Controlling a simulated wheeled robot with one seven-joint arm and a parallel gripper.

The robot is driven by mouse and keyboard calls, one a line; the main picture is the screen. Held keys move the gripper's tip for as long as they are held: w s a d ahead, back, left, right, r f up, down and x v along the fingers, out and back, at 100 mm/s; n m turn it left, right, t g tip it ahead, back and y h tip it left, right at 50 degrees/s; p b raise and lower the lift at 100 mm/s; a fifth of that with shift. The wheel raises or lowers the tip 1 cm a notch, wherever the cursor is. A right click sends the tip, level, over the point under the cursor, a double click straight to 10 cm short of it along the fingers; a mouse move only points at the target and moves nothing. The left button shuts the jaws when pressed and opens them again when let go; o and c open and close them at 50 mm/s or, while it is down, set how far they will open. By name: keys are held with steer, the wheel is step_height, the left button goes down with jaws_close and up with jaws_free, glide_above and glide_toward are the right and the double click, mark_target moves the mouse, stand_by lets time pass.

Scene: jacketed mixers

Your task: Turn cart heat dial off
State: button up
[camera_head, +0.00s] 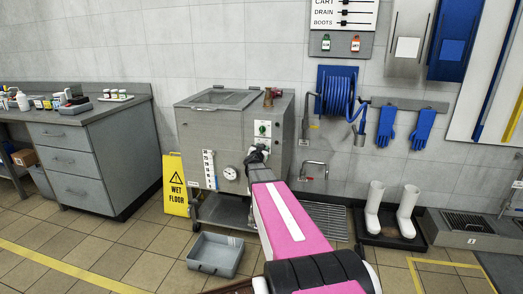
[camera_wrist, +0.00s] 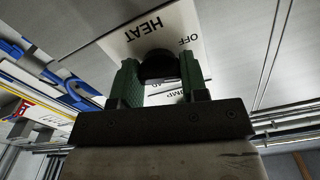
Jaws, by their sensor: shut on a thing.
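The cart (camera_head: 210,130) is a grey steel box on casters against the wall. Its front has a white panel with a green-marked control (camera_head: 263,128). My gripper (camera_head: 257,152) is at the cart's front, just below that control. In the wrist view, my gripper (camera_wrist: 160,82) has its two green fingers closed on the black heat dial (camera_wrist: 159,65). The dial sits on a white label plate (camera_wrist: 150,32) reading HEAT and OFF, upside down in this view. The fingers hide the dial's sides, and its pointer cannot be made out.
A round gauge (camera_head: 230,173) and a white scale strip (camera_head: 209,169) are on the cart's front. A yellow wet-floor sign (camera_head: 175,185) stands at its left. A grey bin (camera_head: 215,255) lies on the floor in front. White boots (camera_head: 406,210) stand at the right.

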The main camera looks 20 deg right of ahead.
steer(key=shift+n, duration=1.3)
steer(key=o, duration=0.9)
steer(key=v, duration=1.1)
